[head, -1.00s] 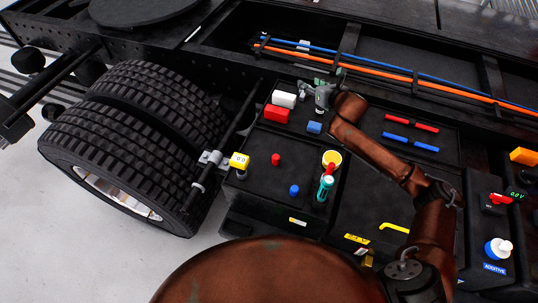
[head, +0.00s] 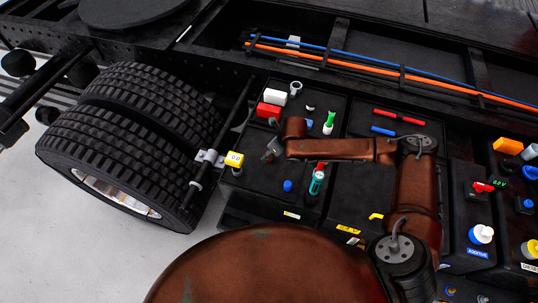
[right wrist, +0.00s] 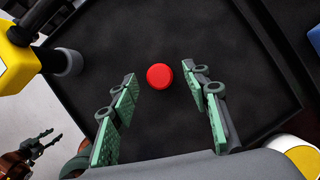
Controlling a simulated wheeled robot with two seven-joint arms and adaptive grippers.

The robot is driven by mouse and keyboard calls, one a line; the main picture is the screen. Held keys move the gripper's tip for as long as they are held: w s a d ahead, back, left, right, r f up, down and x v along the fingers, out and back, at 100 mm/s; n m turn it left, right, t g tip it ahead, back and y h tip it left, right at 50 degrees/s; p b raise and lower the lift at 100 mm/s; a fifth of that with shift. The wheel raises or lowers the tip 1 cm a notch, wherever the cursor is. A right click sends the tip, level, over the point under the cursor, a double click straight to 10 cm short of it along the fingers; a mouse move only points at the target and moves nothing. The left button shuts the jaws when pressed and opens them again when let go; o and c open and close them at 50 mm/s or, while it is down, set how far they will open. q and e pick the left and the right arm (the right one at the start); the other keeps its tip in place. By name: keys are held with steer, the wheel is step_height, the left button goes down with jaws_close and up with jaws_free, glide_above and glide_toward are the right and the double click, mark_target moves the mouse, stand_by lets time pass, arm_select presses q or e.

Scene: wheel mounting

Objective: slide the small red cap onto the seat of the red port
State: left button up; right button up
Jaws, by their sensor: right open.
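The small red cap (right wrist: 160,76) stands on the dark panel in the right wrist view, between the lines of my right gripper's fingers and just beyond their tips. My right gripper (right wrist: 165,85) is open and empty, with green-padded fingers on either side. In the head view my right gripper (head: 269,153) hangs over the left part of the panel and the cap is hidden. A red block (head: 268,110), which may be the red port, sits farther back beside a white block. My left gripper (right wrist: 42,141) seems to show small at the wrist view's lower left; its opening is unclear.
A yellow box (head: 234,159) stands at the panel's left edge, near the tyres (head: 120,140). A blue cap (head: 287,186) and a teal-and-red tool (head: 317,181) stand in front. A grey cylinder (head: 296,87) and a green-and-white item (head: 329,122) stand behind my arm.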

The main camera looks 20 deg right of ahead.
steer(key=shift+x, duration=1.15)
steer(key=shift+c, duration=0.7)
steer(key=c, duration=0.7)
steer(key=shift+c, duration=0.2)
